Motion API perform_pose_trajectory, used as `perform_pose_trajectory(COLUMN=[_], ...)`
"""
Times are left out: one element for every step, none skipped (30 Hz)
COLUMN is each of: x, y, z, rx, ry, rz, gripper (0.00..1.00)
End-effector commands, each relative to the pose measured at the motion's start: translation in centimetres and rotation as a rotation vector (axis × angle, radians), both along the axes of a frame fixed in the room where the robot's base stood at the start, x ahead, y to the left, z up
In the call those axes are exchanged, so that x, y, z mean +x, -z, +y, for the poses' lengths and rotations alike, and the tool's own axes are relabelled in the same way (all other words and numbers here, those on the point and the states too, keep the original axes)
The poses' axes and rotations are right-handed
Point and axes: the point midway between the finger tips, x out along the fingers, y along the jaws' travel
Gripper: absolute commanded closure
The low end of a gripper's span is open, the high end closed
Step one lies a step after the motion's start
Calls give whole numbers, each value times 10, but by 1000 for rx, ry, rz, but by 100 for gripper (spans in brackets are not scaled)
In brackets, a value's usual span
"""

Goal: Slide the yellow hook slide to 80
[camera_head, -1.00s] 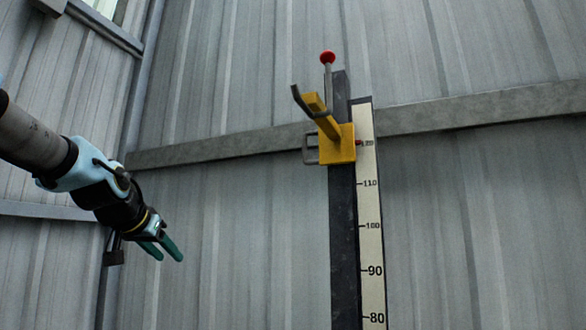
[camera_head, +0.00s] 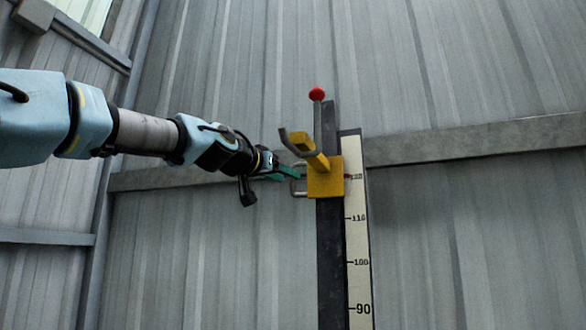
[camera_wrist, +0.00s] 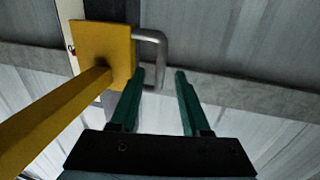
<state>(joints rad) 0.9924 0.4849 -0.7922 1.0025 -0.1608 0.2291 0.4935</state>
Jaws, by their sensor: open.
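The yellow hook slide (camera_head: 325,178) sits on a dark vertical rail, its small red pointer at the 120 mark of the scale (camera_head: 357,240). A grey metal loop handle (camera_head: 298,183) sticks out of its left side. My gripper (camera_head: 289,174) is at that handle, with green fingers pointing right toward the slide. In the wrist view, the yellow slide (camera_wrist: 103,50) and its handle (camera_wrist: 157,45) are ahead and left. My gripper (camera_wrist: 159,74) is open there; its left finger tip is near the handle's lower end. I cannot tell whether they touch.
A red knob on a rod (camera_head: 317,95) stands at the rail top. The yellow hook arm (camera_head: 306,148) juts out toward the upper left. A grey horizontal beam (camera_head: 470,140) crosses the corrugated wall behind. The space left of the lower rail is clear.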

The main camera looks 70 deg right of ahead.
Motion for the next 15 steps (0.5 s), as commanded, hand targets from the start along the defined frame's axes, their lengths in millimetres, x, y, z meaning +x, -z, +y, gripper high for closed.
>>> perform_pose_trajectory(x=[-3,-4,-5,-5,-5,-6,-7,-6,-7,-7,-8,-8,-8,-8,-8], y=[-6,-5,-5,-4,-4,-4,-4,-3,-2,-2,-2,-1,-1,0,0], z=[-10,-14,-19,-23,-27,-30,-33,-36,-38,-40,-41,-42,-42,-43,-43], rx=[1,1,1,1,1,0,0,1,1,1,0,0,0,0,0], ry=[2,2,1,1,0,1,0,0,-1,0,0,0,0,-1,-1], rz=[2,2,0,0,0,0,0,0,0,-1,-1,-1,-1,-1,-1], gripper=[53,53,53,53,53,53,53,53,53,53,53,53,53,53,53])
